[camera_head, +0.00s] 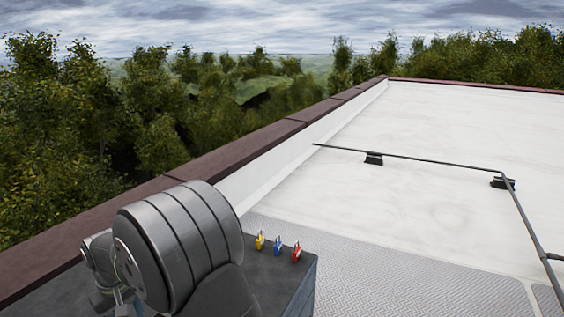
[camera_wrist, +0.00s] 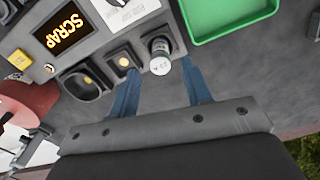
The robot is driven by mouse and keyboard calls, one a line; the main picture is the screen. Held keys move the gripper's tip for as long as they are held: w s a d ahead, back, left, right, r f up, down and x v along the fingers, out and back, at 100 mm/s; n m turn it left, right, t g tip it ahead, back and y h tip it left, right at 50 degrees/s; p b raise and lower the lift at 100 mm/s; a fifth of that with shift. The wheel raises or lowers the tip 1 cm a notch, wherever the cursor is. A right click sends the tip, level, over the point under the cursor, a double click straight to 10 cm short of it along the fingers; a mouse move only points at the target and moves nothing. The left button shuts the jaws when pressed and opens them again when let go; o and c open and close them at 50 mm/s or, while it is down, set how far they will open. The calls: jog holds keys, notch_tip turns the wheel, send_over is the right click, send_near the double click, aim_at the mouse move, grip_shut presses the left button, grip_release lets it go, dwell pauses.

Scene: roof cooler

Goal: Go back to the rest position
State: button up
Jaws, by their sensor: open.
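My gripper (camera_wrist: 158,75) shows in the wrist view with its two blue-grey fingers spread apart. A dark cylinder with a pale round end (camera_wrist: 160,64) shows between and just beyond the fingertips. It sits at a dark holder, and I see no finger closed on it. In the head view, my grey arm (camera_head: 180,245) fills the lower left, and the gripper cannot be made out clearly there.
The wrist view shows a green tray (camera_wrist: 228,28), a SCRAP sign (camera_wrist: 62,30) and dark holders (camera_wrist: 82,82) on a dark surface. In the head view, yellow (camera_head: 260,241), blue (camera_head: 277,246) and red padlocks (camera_head: 296,252) stand beside my arm.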

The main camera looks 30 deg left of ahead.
notch_tip(320, 180, down, 5)
jog(key=shift+r, duration=1.6)
